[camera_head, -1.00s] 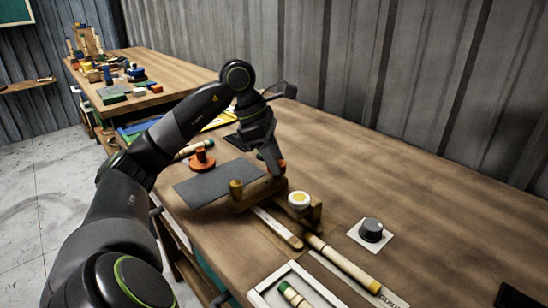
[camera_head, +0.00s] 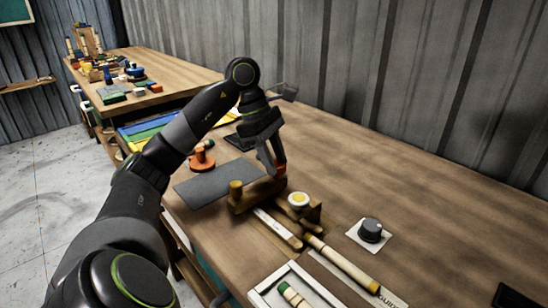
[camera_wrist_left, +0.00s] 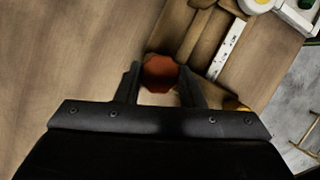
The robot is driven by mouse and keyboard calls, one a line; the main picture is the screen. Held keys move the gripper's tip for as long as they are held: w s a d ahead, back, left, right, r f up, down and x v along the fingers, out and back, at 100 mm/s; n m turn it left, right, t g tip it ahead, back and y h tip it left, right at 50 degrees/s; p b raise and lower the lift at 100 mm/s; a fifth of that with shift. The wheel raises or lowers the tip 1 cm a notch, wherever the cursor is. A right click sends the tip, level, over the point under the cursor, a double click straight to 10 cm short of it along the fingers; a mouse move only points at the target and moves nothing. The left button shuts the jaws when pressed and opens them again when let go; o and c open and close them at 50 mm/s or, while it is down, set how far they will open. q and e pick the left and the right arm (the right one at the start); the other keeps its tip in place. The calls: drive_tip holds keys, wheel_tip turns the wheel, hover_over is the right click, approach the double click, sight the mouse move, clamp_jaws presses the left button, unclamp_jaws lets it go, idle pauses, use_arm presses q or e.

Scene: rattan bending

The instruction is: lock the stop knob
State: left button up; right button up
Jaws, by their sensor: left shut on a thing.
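The stop knob, a red-orange many-sided knob (camera_wrist_left: 160,73), sits between the two fingers in the left wrist view. In the head view only a small red part of it (camera_head: 281,169) shows at the fingertips. My left gripper (camera_head: 276,166) points down at the back of the wooden bending jig (camera_head: 245,201) and is shut on the knob. The fingers hide the knob's sides and whatever is beneath it, so I cannot tell whether it is locked. My right gripper is in neither view.
A yellow-and-white round cap (camera_head: 298,199) stands on the jig close by. A black dial (camera_head: 371,229) sits on a white plate to the right. A pale rod (camera_head: 343,262) lies in front. An orange knobbed piece (camera_head: 202,160) stands left. The table's back right is clear.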

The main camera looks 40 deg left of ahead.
use_arm(q)
drive_tip(key=o, duration=0.9)
drive_tip(key=shift+o, duration=0.5)
drive_tip(key=shift+r, duration=0.1)
drive_tip(key=v, duration=0.3)
drive_tip(key=shift+a+r, duration=0.1)
drive_tip(key=shift+a+r+p, duration=0.1)
drive_tip(key=shift+r+p, duration=0.2)
drive_tip(key=shift+p, duration=0.15)
wheel_tip(320, 180, up, 11)
drive_tip(key=p, duration=0.9)
hover_over(276, 163)
drive_tip(key=s+a, duration=0.2)
drive_tip(key=a, duration=0.4)
drive_tip(key=shift+p+v, duration=0.35)
drive_tip(key=shift+v, duration=0.4)
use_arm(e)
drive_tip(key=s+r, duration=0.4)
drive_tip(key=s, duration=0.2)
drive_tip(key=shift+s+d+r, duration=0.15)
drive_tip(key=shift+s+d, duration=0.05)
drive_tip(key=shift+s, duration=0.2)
use_arm(q)
drive_tip(key=shift+a, duration=0.15)
